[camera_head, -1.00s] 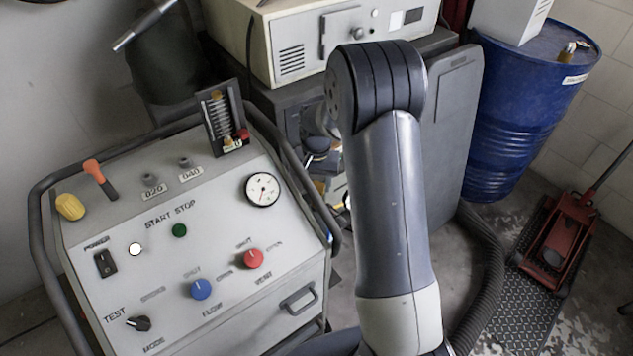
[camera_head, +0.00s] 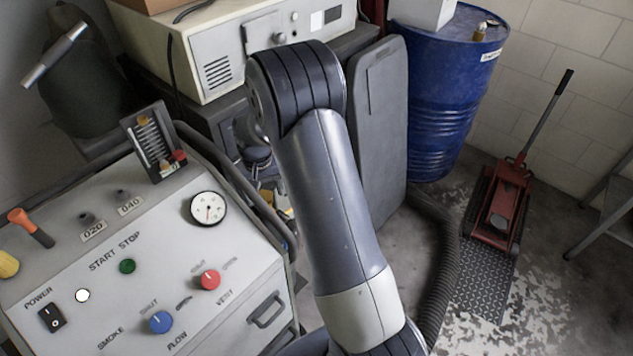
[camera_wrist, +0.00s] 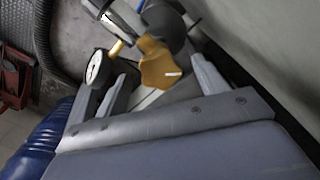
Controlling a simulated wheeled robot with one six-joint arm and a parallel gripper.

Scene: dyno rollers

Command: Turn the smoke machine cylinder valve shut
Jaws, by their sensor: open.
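In the wrist view, a yellow-brown valve knob (camera_wrist: 158,62) with a white mark sits at the top middle, with dark and grey fittings around it. A round white gauge (camera_wrist: 95,68) on a brass stem is to its left. My gripper (camera_wrist: 162,76) is open, one finger left of the knob and one right of it in the picture. I cannot tell whether either finger touches the knob. In the head view my arm hides my gripper and the valve.
A control panel (camera_head: 100,250) with knobs and a gauge stands at left. A beige box unit (camera_head: 215,70) is behind my arm. A blue drum (camera_head: 440,100), a red floor jack (camera_head: 500,205) and a black hose (camera_head: 440,265) are at right. Some floor at far right is clear.

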